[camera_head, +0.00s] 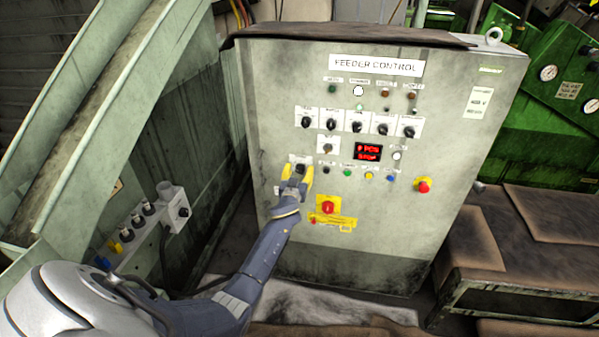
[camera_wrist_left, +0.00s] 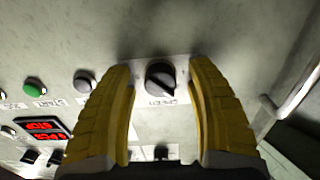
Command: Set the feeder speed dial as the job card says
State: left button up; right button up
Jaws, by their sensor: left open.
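The feeder speed dial (camera_wrist_left: 160,76) is a dark round knob with a white pointer mark and the label SPEED. It also shows in the head view (camera_head: 300,168), on the lower left of the FEEDER CONTROL panel (camera_head: 270,110), partly covered by my gripper. My left gripper (camera_head: 297,172) has its yellow fingers apart, one on each side of the dial. In the wrist view the left gripper (camera_wrist_left: 163,80) shows a gap between each finger and the dial. A white card (camera_head: 478,102) is on the panel's upper right; its print is too small to read surely. My right gripper is not in view.
A row of black selector knobs (camera_head: 357,127), a red-lit display (camera_head: 368,152) and coloured push buttons (camera_head: 369,176) are close by. A green machine (camera_head: 545,75) stands at right.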

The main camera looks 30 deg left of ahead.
pick_arm(q)
grip_shut()
